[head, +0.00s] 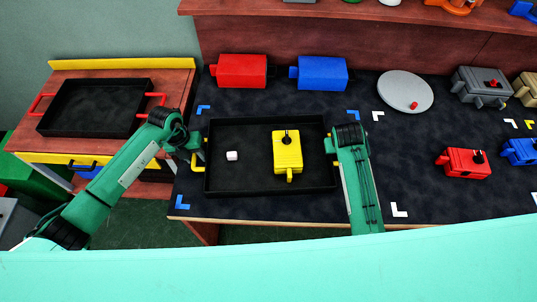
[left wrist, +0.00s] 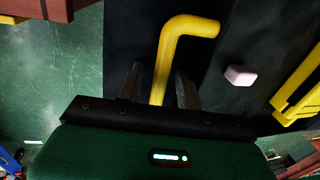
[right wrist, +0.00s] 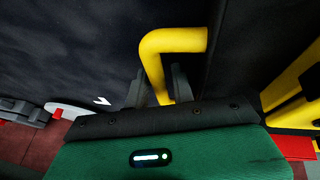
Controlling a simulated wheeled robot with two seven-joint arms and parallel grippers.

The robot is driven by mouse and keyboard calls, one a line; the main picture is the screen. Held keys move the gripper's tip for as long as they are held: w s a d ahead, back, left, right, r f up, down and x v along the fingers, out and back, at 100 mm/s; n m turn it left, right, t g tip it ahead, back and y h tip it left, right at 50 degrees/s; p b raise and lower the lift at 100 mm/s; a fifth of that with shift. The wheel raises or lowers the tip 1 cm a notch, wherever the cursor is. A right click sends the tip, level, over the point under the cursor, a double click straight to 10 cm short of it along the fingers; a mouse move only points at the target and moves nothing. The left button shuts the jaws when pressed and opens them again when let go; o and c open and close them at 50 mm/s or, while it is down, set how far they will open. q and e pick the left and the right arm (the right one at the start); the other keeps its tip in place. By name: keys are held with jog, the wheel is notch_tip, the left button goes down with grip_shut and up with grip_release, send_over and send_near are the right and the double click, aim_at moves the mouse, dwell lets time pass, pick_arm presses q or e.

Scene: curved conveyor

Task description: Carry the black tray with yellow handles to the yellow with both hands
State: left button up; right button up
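The black tray with yellow handles (head: 222,187) lies flat on the dark mat. It holds a yellow box-shaped part (head: 287,155) and a small white cube (head: 232,156). My left gripper (head: 197,158) is at the tray's left handle; in the left wrist view the yellow handle (left wrist: 162,60) stands between its fingers, with a gap visible on one side. My right gripper (head: 331,146) is at the right handle; in the right wrist view that handle (right wrist: 152,62) is between its fingers, which look slightly apart from it. Both grippers look open around the handles.
Another black tray with red handles (head: 95,107) is on the left wooden table, which has yellow edges (head: 120,64). Red (head: 242,71) and blue (head: 322,74) boxes stand behind my tray. A grey disc (head: 405,92) and several parts lie to the right.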

pick_arm(q)
jog(key=c, duration=0.6)
pick_arm(e)
grip_shut()
pick_arm(q)
grip_shut()
jog(key=shift+r, duration=0.2)
pick_arm(e)
jog(key=shift+r, duration=0.2)
